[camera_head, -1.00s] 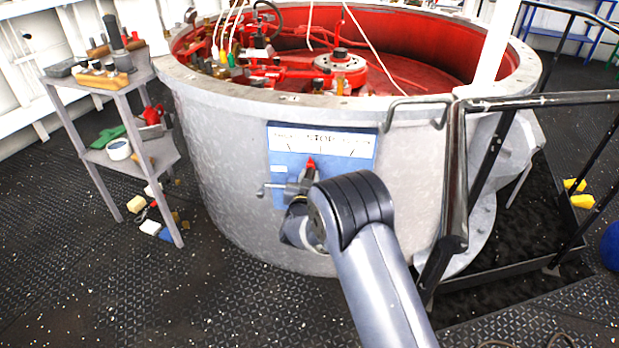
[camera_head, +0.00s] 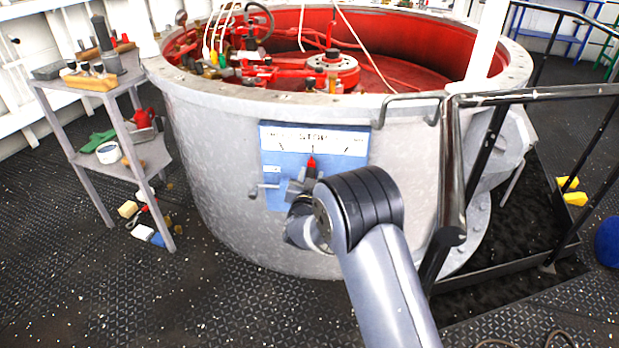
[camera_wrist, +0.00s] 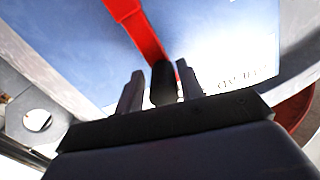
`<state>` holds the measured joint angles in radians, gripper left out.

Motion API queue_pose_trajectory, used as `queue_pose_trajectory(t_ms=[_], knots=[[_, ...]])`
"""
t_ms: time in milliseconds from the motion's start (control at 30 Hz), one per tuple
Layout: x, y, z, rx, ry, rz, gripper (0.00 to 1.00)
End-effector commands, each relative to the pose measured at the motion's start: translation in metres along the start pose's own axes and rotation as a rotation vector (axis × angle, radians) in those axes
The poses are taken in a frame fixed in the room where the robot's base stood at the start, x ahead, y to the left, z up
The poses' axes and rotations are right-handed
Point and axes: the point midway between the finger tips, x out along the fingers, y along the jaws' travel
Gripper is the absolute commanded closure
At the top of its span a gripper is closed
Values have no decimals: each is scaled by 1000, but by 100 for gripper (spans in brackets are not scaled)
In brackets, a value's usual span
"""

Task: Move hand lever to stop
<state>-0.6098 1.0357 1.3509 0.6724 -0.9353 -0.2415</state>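The hand lever has a red arm (camera_head: 311,163) that points up at the middle mark under the word STOP on the blue and white panel (camera_head: 345,168). In the wrist view the red lever arm (camera_wrist: 148,36) runs across the blue panel (camera_wrist: 75,50), and a dark knob (camera_wrist: 163,84) sits between my two fingers. My gripper (camera_wrist: 160,90) is open around the knob, with a thin gap at the left finger and the right finger close to it. In the head view my gripper (camera_head: 303,190) is at the panel, partly hidden by my arm.
The panel is on a large grey drum (camera_head: 215,180) with a red interior. A small crank handle (camera_head: 263,189) sticks out left of the lever. A metal railing (camera_head: 450,190) stands close on the right. A shelf rack (camera_head: 85,160) with tools stands left.

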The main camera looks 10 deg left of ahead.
Motion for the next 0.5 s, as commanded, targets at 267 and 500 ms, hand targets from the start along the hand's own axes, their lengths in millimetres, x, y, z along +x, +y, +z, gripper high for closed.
queue_pose_trajectory(t_ms=[267, 500], knots=[[0, -1, 0, -2, 0, -2, 54], [-12, -2, -1, -4, -1, -3, 54]])
